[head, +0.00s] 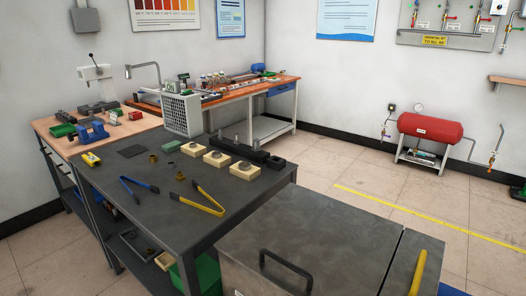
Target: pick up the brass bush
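Several small brown-gold pieces stand on the dark table (232,203). One is a short upright piece (153,159) towards the back left. Another small piece (180,175) is near the middle, and a browner, lower piece (173,196) lies in front of it, between the tongs. They are too small here to tell for certain which is the brass bush. Neither of my grippers is in view, and nothing touches these pieces.
Blue-handled tongs (139,185) and yellow tongs (208,205) lie near the pieces. Pale blocks with dark tops (217,158) stand to the right, beside a long black block (238,151). A grey box (315,240) with a black handle fills the right foreground.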

